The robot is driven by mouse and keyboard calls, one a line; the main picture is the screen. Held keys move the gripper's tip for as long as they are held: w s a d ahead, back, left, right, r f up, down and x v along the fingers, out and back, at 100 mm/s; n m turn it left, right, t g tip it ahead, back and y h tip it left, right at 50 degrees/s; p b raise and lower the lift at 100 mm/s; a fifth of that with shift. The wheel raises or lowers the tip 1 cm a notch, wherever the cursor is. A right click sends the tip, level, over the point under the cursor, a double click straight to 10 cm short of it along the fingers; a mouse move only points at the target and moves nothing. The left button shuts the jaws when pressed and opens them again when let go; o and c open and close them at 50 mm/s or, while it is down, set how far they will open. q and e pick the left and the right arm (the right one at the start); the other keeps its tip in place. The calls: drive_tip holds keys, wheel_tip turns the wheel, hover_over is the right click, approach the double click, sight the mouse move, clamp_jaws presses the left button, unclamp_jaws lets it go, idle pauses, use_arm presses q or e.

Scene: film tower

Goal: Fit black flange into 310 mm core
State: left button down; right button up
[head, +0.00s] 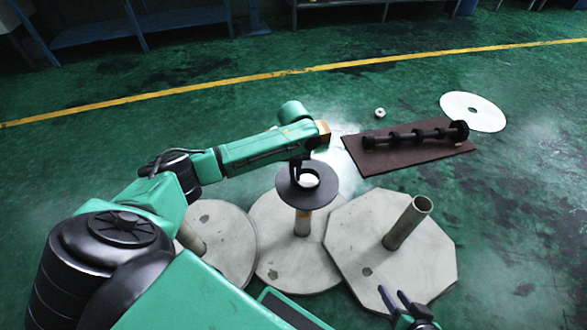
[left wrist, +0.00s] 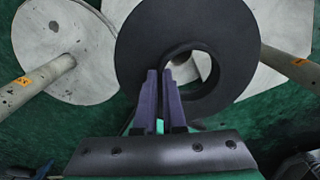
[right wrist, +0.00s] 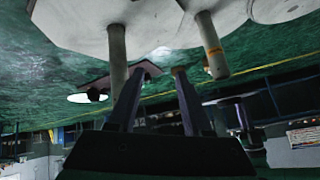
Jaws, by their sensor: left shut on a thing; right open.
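The black flange (head: 293,195) is a dark flat disc with a central hole. My left gripper (head: 307,163) is shut on it near the hole's edge, and the left wrist view shows both fingers (left wrist: 160,75) by the hole in the flange (left wrist: 150,30). The flange appears over the top of the middle core (head: 302,224), an upright tube; whether they touch, I cannot tell. Other cores stand at the left (head: 190,238) and right (head: 408,222). No readable size marks a 310 mm core. My right gripper (head: 405,300) is open and empty at the front right.
The cores stand on pale plates, the right one octagonal (head: 350,225). A brown board (head: 375,163) behind bears a black shaft with rollers (head: 410,136). A white disc (head: 472,106) and a small ring (head: 380,113) lie on the green floor.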

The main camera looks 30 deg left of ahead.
use_arm(q)
drive_tip(key=shift+w+a+m, duration=0.2)
drive_tip(key=shift+a+m, duration=0.1)
drive_tip(key=shift+m, duration=0.3)
drive_tip(key=shift+a+f+m, duration=0.1)
drive_tip(key=shift+f+m, duration=0.1)
drive_tip(key=shift+m, duration=0.1)
wheel_tip(320, 180, down, 4)
drive_tip(key=b, duration=0.4)
drive_tip(key=shift+r, duration=0.2)
wheel_tip(320, 180, down, 2)
drive_tip(key=b, duration=0.3)
use_arm(e)
drive_tip(key=a+f+m+t+y, duration=0.1)
drive_tip(key=a+f+t+y, duration=0.1)
drive_tip(key=a+f+t, duration=0.2)
wheel_tip(320, 180, down, 2)
drive_tip(key=shift+a+f, duration=0.1)
drive_tip(key=shift+a, duration=0.1)
use_arm(q)
drive_tip(key=shift+w+p, duration=0.2)
drive_tip(key=shift+p, duration=0.25)
use_arm(e)
drive_tip(key=shift+r, duration=0.4)
